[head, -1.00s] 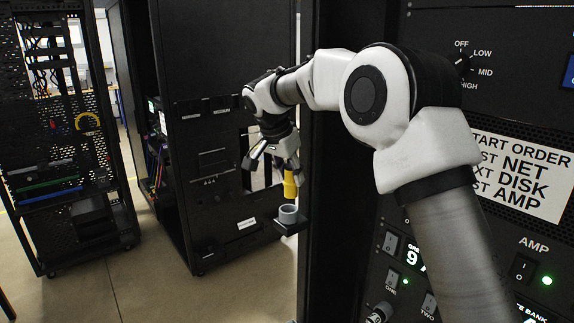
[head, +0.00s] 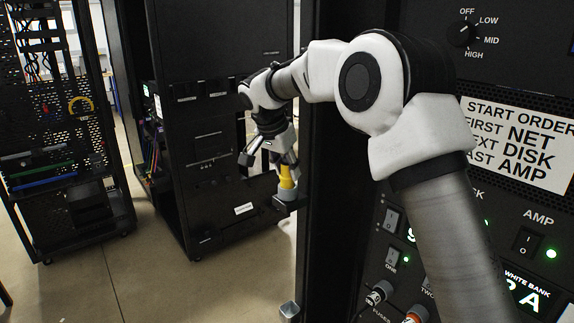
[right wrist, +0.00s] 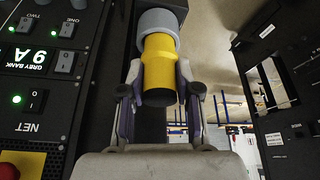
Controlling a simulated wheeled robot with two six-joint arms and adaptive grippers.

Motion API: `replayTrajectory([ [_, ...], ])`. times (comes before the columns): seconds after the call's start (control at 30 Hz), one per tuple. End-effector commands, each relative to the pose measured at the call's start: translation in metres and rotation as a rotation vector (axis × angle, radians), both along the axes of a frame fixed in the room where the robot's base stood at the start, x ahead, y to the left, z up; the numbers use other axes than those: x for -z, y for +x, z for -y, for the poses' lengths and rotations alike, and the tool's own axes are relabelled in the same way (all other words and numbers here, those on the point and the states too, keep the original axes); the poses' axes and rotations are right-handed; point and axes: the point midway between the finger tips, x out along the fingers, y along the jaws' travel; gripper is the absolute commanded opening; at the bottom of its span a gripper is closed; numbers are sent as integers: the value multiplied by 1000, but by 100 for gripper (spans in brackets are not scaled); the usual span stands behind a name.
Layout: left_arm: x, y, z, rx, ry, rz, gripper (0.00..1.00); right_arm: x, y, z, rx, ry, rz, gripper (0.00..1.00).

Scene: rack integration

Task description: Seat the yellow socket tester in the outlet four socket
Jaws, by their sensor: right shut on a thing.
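The yellow socket tester (head: 287,177) is held between the fingers of my right gripper (head: 272,168) in the head view. The tester's lower end meets a grey round cup (head: 287,195) on a small dark bracket, and its tip is hidden there. In the right wrist view, the yellow tester (right wrist: 159,62) lies between the fingers of my right gripper (right wrist: 158,78), and the grey cup (right wrist: 157,20) surrounds its far end. How deep it sits I cannot tell. I cannot make out a label for outlet four. My left gripper is not in view.
A rack panel with switches and a white start-order sign (head: 517,143) stands close on the right. Round connectors (head: 378,294) sit low on it. A dark rack cabinet (head: 215,130) stands behind my gripper. An open rack (head: 65,150) is at left, with clear floor between.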

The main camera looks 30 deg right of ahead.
Motion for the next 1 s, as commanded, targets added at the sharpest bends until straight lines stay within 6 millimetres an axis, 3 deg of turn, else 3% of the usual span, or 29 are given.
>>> replayTrajectory([
  [0.13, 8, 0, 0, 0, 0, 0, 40, 11, 0, 0, 0, 0, 1, 0],
  [0.47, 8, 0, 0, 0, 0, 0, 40, 13, 0, 0, 0, 0, 0, 0],
  [0.5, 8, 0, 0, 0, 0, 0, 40, 13, 0, 0, 0, 0, 0, 43],
  [0.57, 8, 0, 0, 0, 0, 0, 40, 13, 0, 0, 0, 0, 0, 62],
  [0.87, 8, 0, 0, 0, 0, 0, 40, 12, 0, 0, 0, 0, 0, 62],
  [1.0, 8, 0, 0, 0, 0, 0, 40, 0, -1, -5, 1, -1, 2, 62],
])
